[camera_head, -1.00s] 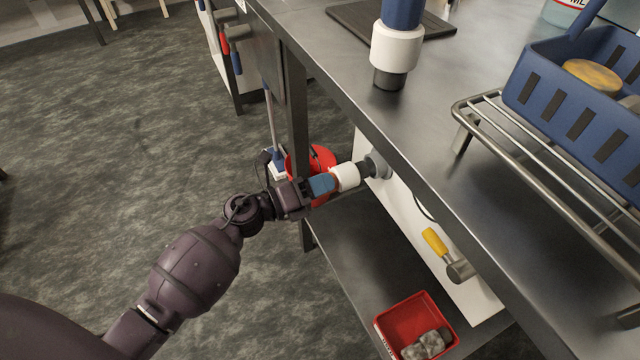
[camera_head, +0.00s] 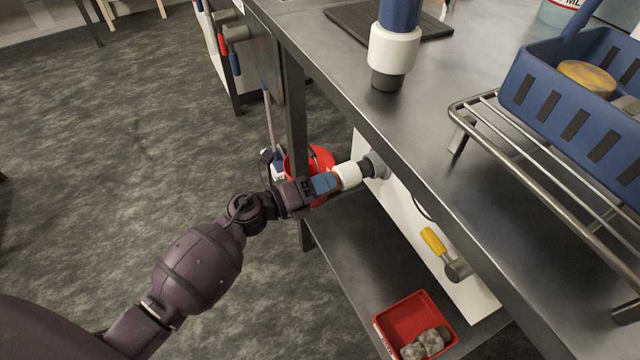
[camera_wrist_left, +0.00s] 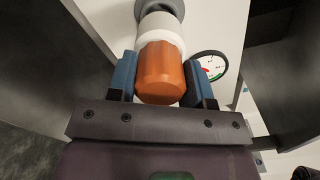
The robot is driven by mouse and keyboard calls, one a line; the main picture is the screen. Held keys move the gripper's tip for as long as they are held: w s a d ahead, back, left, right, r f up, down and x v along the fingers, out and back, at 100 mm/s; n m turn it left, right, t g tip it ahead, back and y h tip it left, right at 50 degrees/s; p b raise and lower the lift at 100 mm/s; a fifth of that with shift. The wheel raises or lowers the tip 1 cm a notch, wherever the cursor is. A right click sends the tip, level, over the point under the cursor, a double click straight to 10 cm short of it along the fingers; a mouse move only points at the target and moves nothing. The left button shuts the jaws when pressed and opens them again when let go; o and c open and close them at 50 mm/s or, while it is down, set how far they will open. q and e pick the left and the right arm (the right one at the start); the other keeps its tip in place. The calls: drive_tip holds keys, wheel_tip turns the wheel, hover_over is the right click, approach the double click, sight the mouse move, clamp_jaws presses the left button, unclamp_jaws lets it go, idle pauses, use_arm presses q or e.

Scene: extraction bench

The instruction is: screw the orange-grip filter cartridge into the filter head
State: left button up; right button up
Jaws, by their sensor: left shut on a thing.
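The filter cartridge has an orange grip (camera_wrist_left: 160,72) and a white collar, seen in the left wrist view. My left gripper (camera_wrist_left: 162,82) is shut on the orange grip, with a blue finger on each side. In the head view my left gripper (camera_head: 325,184) covers the grip, and the cartridge's white part (camera_head: 347,175) shows ahead of it. The cartridge's far end meets the grey filter head (camera_head: 377,166) on the white panel under the bench. The filter head also shows in the left wrist view (camera_wrist_left: 158,8). How deep the cartridge sits is hidden. My right gripper is out of view.
A yellow-handled valve (camera_head: 433,241) is on the white panel (camera_head: 470,300). A red bin (camera_head: 398,322) with grey pieces stands on the lower shelf. A blue-and-white cartridge (camera_head: 393,48) stands on the bench top beside a wire rack (camera_head: 484,122). A gauge (camera_wrist_left: 212,65) sits near the head.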

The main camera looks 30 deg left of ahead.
sight(350, 174)
use_arm(q)
drive_tip(key=shift+x, duration=1.45)
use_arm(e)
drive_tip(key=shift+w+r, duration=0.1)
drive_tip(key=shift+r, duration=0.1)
